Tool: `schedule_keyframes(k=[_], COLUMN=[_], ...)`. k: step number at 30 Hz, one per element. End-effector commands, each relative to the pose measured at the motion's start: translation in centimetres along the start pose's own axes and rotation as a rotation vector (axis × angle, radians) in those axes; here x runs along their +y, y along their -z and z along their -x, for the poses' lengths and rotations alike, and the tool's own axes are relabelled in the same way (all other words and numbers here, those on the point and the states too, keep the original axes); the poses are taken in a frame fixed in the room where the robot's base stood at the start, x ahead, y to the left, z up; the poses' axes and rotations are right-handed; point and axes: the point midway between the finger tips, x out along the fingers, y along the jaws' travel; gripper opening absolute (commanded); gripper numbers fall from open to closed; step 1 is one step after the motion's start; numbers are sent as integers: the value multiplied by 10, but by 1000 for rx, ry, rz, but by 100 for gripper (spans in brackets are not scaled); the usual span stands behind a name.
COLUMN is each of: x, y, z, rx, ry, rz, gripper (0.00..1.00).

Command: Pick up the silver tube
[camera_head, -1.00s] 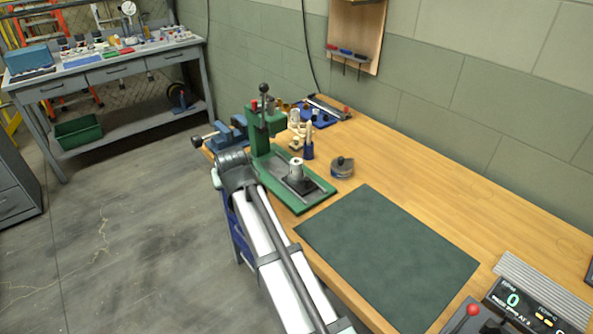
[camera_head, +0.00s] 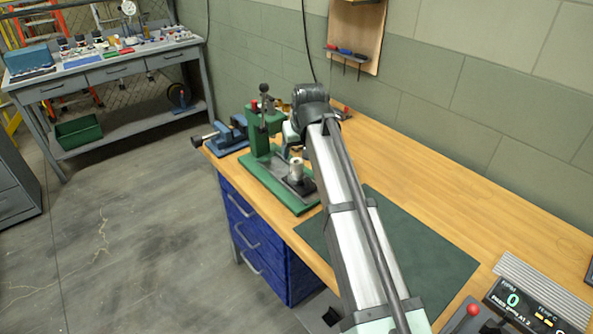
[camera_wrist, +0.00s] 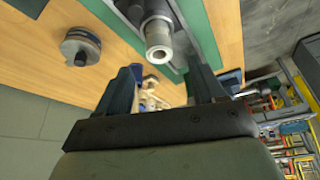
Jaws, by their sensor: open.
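The silver tube (camera_head: 296,170) stands upright on a dark block on the base of the green press. It also shows in the wrist view (camera_wrist: 158,42), its hollow end facing the camera, at the upper middle. My gripper (camera_wrist: 164,80) is open and empty; its two dark fingers are spread, and the tube appears beyond and above the gap between them, apart from both. In the head view my arm's wrist is beside the press, and the fingers are hidden or too small to make out.
The green press (camera_head: 263,125) has an upright column and lever behind the tube. A blue vise (camera_head: 230,137) is at its left. A round grey item (camera_wrist: 80,47) lies on the bench nearby. The green mat (camera_head: 420,245) is bare where visible.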

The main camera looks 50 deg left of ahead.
Motion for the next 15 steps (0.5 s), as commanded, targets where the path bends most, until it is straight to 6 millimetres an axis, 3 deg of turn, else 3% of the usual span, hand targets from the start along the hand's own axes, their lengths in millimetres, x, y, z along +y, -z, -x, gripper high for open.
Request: schedule_keyframes(k=[6,15], x=[0,0], y=[0,1], z=[-29,-40], rx=[-1,1], ry=[0,0], rz=[0,0], gripper=[69,69])
